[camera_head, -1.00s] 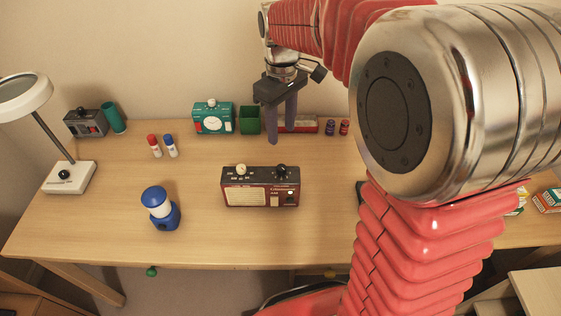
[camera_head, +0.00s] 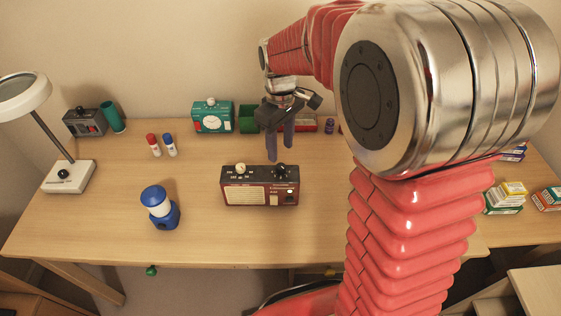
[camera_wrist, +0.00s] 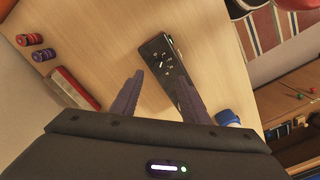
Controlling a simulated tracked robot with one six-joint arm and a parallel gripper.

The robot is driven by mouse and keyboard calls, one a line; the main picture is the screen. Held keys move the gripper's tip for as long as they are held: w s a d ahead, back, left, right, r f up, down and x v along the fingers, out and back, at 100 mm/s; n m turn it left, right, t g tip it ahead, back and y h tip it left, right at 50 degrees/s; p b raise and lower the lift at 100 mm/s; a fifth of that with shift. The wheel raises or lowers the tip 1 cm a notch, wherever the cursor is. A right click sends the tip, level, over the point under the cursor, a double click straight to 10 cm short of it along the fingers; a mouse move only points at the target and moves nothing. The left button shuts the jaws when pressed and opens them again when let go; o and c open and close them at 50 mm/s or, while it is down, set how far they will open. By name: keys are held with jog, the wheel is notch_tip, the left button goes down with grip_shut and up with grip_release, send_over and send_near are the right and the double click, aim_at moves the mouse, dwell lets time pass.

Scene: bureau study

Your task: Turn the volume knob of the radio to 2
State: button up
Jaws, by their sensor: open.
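The radio (camera_head: 260,187) is dark red and brown with a cream speaker grille, standing upright on the desk. On its top are a cream knob (camera_head: 240,168) at the left and a black knob (camera_head: 280,169) at the right; I cannot read their settings. My gripper (camera_head: 279,156) is open and empty, pointing down just above and behind the radio's right half, close to the black knob. In the wrist view the radio's top (camera_wrist: 168,72) shows beyond and between the fingers (camera_wrist: 160,97), partly hidden by the right finger.
A lamp (camera_head: 66,177) stands at the left. Small boxes (camera_head: 506,197) lie at the right.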

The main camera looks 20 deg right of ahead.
aim_at(281, 166)
notch_tip(281, 166, down, 7)
dwell(0.4)
jog(key=shift+c, duration=0.6)
grip_shut()
